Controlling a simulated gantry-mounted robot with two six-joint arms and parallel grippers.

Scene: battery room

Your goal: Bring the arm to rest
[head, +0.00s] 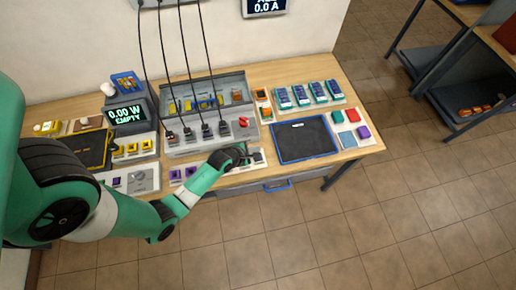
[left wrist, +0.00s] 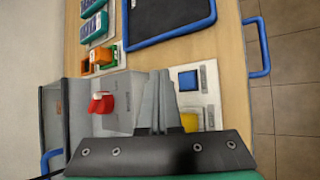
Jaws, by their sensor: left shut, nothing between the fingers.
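My left arm, green and white, reaches in from the left over the bench in the head view. Its gripper (head: 246,155) is over the front part of the bench, by the front right corner of the grey station with hanging cables. In the left wrist view the two grey fingers (left wrist: 158,98) are together with nothing between them. They show between a red knob (left wrist: 102,103) and a white plate (left wrist: 207,101) with a blue block (left wrist: 188,80) and a partly hidden yellow block (left wrist: 190,122). My right gripper is in neither view.
The wooden bench (head: 358,145) carries a dark blue-rimmed mat (head: 304,141), a grey cable station (head: 188,148), several blue-and-white packs (head: 301,95), coloured blocks on a plate, and a meter reading "0.00 W EMPTY" (head: 126,114). Open tiled floor (head: 330,235) lies in front. A rack (head: 445,75) stands far right.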

